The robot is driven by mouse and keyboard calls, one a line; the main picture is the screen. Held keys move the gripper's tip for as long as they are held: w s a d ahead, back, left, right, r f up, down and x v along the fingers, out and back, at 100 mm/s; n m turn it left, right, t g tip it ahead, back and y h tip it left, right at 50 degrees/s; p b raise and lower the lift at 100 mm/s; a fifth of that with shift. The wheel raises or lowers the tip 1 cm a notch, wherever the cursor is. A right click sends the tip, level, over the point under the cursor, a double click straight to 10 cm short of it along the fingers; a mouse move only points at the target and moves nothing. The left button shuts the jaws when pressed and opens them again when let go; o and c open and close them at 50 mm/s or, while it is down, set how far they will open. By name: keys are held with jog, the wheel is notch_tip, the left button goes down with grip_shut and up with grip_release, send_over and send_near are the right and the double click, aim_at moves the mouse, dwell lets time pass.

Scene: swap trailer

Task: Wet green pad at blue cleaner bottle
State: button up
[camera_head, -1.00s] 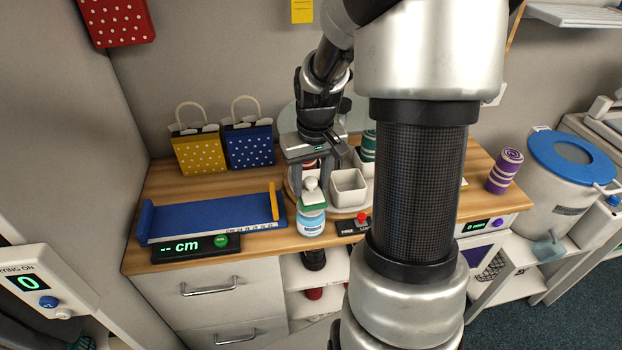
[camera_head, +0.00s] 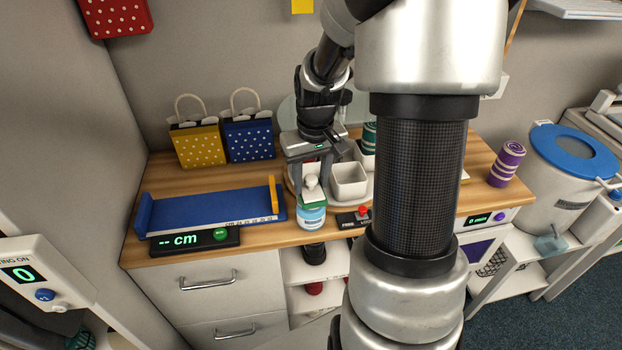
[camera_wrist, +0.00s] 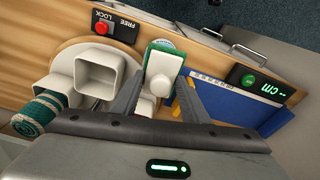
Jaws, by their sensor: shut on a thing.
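The green pad (camera_head: 312,201) has a white knobbed handle (camera_head: 312,183). My gripper (camera_head: 311,178) is shut on the handle and holds the pad level, directly over the blue cleaner bottle (camera_head: 311,217). The bottle stands upright near the counter's front edge. The pad covers the bottle's top, and I cannot tell whether they touch. In the wrist view the white handle (camera_wrist: 163,72) sits between my fingers, with the green pad (camera_wrist: 168,47) behind it; the bottle is hidden there.
A turntable with white square cups (camera_head: 348,181) stands close right, beside a FREE/LOCK box with a red button (camera_head: 362,211). A blue measuring tray (camera_head: 205,212) and cm display (camera_head: 190,239) lie left. Yellow (camera_head: 197,144) and blue (camera_head: 248,139) dotted bags stand behind. A purple striped roll (camera_head: 507,163) stands right.

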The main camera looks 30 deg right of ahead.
jog(key=shift+f+b, duration=0.35)
jog(key=shift+f, duration=0.2)
dwell(1.2)
jog(key=shift+r+p, duration=2.7)
jog(key=shift+r, duration=0.85)
